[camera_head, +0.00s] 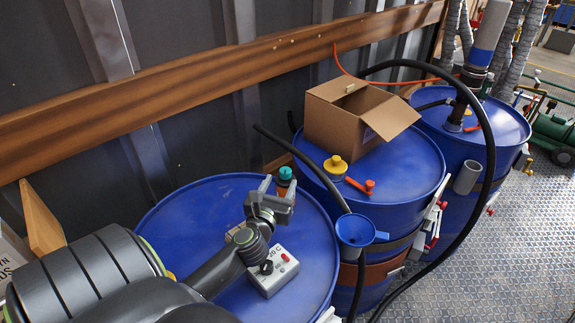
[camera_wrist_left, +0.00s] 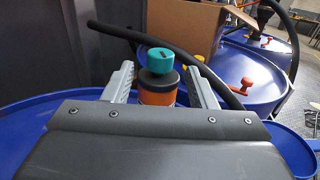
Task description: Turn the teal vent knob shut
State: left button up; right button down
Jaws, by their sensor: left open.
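The teal vent knob (camera_head: 285,173) tops a dark cap on an orange fitting on the nearest blue drum (camera_head: 188,208). In the left wrist view the teal knob (camera_wrist_left: 160,60) shows between my two fingers, with the orange body (camera_wrist_left: 158,98) below it. My left gripper (camera_head: 274,197) is open, its fingers on either side of the fitting and apart from it as far as I can see. Whether the fingers are level with the knob is hard to tell. The lower part of the fitting is hidden behind my gripper. My right gripper does not show.
A grey control box (camera_head: 273,271) with a red button sits on the near drum beside my arm. An open cardboard box (camera_head: 345,120), a yellow cap (camera_head: 335,165) and a red-orange valve handle (camera_head: 361,186) are on the middle drum. A blue funnel (camera_head: 356,231) and black hose (camera_head: 489,150) are to the right.

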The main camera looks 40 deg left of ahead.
aim_at(289, 169)
pick_arm(q)
jog(key=x, duration=0.5)
jog(key=shift+w+a, duration=0.15)
jog(key=shift+w, duration=0.25)
jog(key=shift+w+a+p, duration=0.3)
jog(key=shift+w, duration=0.4)
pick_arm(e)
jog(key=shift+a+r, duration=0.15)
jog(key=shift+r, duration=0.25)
pick_arm(q)
jog(key=c, duration=1)
jog(key=shift+r+m+t+h+p, duration=0.1)
jog(key=shift+m+t+h+p, duration=0.25)
jog(key=shift+m+h, duration=0.45)
jog(key=shift+d+m+t+h, duration=0.15)
jog(key=shift+m+t+h, duration=0.2)
jog(key=shift+h, duration=0.65)
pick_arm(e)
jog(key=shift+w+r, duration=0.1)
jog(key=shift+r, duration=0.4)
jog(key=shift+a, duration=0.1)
